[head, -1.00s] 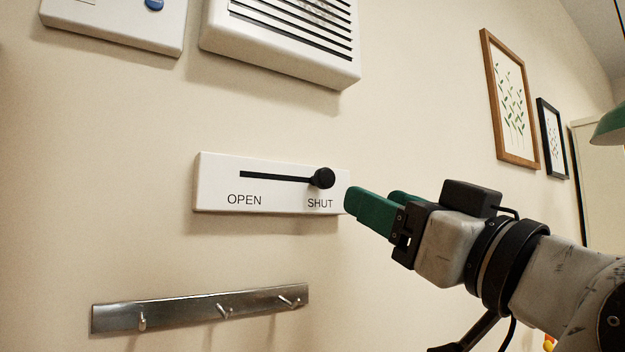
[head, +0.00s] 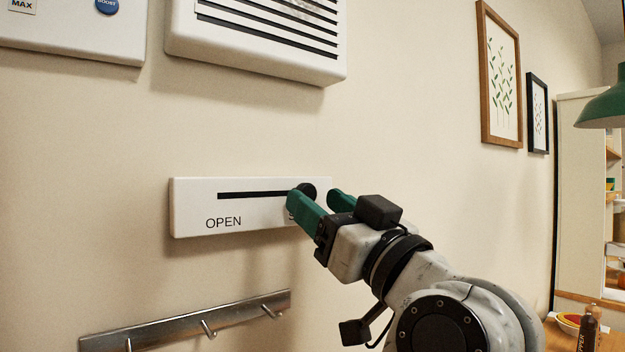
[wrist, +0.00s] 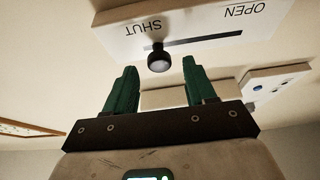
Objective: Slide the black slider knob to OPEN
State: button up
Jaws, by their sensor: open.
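The black slider knob (head: 308,190) sits at the SHUT end, the right end, of the dark slot (head: 250,195) in a white wall plate (head: 190,218). The OPEN label is at the plate's left; the SHUT label is hidden behind my gripper in the head view. My gripper (head: 318,193) is open, with green fingers on either side of the knob in the head view. In the wrist view, the knob (wrist: 159,60) stands beyond and between the fingertips of my gripper (wrist: 160,68). I cannot tell whether a finger touches it.
A white vent grille (head: 260,50) and a control box (head: 75,45) are on the wall above. A metal hook rail (head: 180,328) is below the plate. Framed pictures (head: 500,85) hang at the right.

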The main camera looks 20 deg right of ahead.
jog(key=shift+x, duration=1.25)
jog(key=shift+c, duration=0.2)
grip_shut()
